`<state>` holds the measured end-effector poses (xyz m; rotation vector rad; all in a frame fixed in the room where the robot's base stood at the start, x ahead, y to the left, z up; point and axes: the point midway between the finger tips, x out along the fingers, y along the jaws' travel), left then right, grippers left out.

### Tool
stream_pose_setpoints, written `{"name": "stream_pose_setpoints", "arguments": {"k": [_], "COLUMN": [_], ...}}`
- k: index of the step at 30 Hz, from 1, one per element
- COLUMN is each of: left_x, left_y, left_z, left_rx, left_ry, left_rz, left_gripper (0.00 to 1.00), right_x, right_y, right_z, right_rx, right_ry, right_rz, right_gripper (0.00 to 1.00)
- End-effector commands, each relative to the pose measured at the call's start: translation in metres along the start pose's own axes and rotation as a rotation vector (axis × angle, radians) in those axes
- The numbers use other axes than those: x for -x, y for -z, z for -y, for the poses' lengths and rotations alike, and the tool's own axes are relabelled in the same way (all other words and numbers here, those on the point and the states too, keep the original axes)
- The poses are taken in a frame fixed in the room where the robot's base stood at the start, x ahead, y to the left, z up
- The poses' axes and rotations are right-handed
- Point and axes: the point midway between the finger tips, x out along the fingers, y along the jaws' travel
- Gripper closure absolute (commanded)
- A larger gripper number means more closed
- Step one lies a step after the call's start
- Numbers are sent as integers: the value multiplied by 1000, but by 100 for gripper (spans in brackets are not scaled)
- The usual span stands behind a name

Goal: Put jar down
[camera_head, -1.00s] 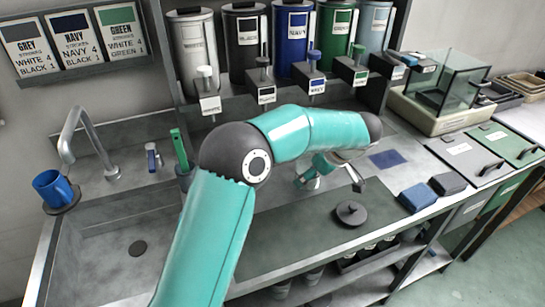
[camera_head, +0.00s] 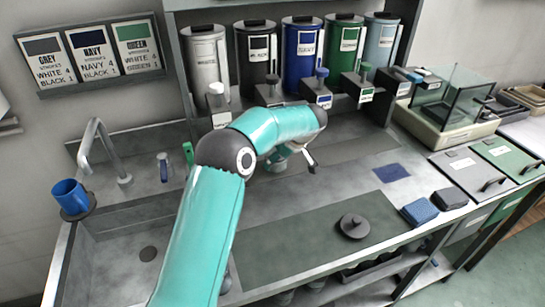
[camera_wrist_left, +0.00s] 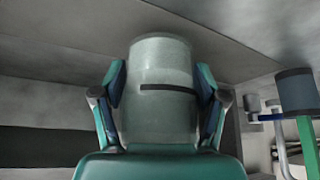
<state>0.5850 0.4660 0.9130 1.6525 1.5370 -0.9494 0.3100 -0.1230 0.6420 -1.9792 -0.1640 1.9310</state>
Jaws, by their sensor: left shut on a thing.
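The jar (camera_wrist_left: 160,95), a pale, translucent grey cylinder with a dark slot-like mark on its side, stands out between the fingers in the left wrist view. My left gripper (camera_wrist_left: 159,100) is shut on it, with one finger pressed on each side. In the head view my left gripper (camera_head: 290,160) is mostly hidden by its own forearm, over the rear part of the counter in front of the dispensers. The jar cannot be made out there, and I cannot tell whether its base touches the counter. My right gripper is not in view.
A dark knobbed lid (camera_head: 353,226) lies on the green-grey mat (camera_head: 290,245). A row of labelled canisters with taps, including the navy canister (camera_head: 300,50), stands behind. A blue mug (camera_head: 70,197) is by the sink at left. Blue sponge-like block (camera_head: 420,211) lies at right.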

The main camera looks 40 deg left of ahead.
Motion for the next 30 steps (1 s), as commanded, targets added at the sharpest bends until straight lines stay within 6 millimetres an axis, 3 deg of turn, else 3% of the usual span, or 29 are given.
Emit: {"name": "stream_pose_setpoints", "arguments": {"k": [2, 6, 16, 17, 18, 21, 30], "left_x": [-4, -17, -20, -20, -20, -20, -20], "left_y": [15, 5, 3, 3, 3, 3, 3], "left_z": [1, 1, 1, 1, 1, 1, 2], "left_rx": [4, -1, 2, 1, 1, 1, 2], "left_ry": [2, 1, -1, 1, 1, 1, 1], "left_rz": [-2, -1, -2, 0, 0, 0, 0], "left_gripper": [81, 81, 81, 25, 18, 3, 3], "right_x": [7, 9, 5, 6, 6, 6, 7], "right_y": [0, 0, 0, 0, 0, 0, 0], "right_z": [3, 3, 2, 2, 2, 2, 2], "right_rx": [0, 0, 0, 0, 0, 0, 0], "right_ry": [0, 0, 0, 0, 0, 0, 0], "right_rz": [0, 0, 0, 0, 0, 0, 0], "right_gripper": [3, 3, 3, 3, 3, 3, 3]}}
